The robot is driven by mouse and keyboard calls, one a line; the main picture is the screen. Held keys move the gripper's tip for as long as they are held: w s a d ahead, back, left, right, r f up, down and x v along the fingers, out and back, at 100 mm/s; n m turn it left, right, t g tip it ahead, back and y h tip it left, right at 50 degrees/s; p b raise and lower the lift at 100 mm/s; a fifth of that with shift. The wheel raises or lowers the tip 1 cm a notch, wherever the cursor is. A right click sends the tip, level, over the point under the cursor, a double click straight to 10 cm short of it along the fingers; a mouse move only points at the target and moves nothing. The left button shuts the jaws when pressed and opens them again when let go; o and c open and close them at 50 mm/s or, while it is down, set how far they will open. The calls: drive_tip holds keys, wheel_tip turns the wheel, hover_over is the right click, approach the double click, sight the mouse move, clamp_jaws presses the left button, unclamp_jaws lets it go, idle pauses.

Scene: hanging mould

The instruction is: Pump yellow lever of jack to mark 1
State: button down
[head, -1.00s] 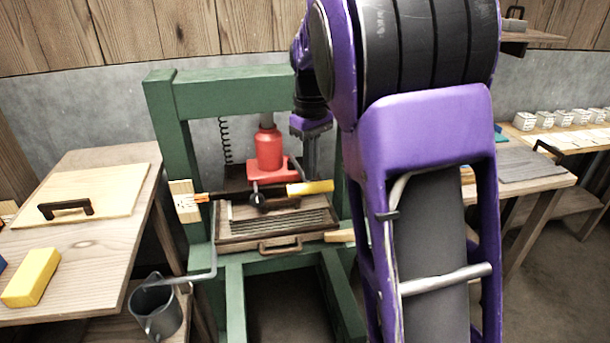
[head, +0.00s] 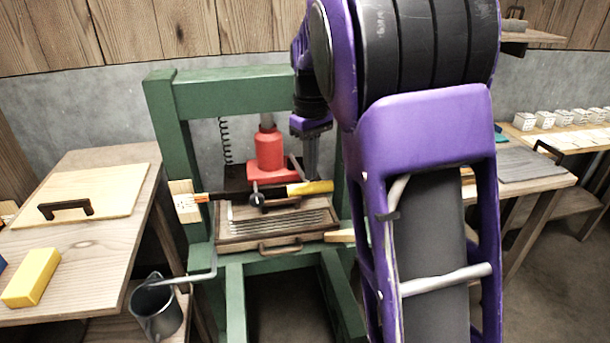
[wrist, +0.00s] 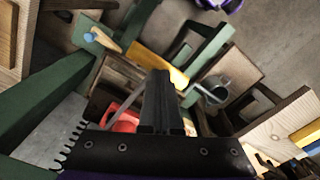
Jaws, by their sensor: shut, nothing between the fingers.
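The red jack (head: 269,150) stands in the green press frame (head: 230,97). Its yellow lever (head: 310,187) points right in the head view, nearly level; it also shows beyond my fingers in the wrist view (wrist: 173,74). My gripper (head: 312,176) is shut and empty, fingers pointing down just above the lever's yellow end; I cannot tell whether they touch it. In the wrist view, the shut fingers (wrist: 160,78) partly cover the red jack (wrist: 124,118). A pale scale plate (head: 185,202) with an orange pointer is on the left post; its marks are too small to read.
A wooden tray (head: 281,245) with ridged plates lies below the jack. A grey jug (head: 156,309) stands front left. The left bench holds a handled board (head: 80,192) and a yellow block (head: 31,277). My arm hides the frame's right side.

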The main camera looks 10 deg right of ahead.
sight(311, 191)
wheel_tip(311, 191, down, 9)
drive_tip(key=b, duration=0.5)
drive_tip(key=shift+r, duration=0.15)
wheel_tip(311, 191, down, 7)
wheel_tip(311, 191, up, 14)
drive_tip(key=p, duration=1)
drive_tip(key=shift+f, duration=0.2)
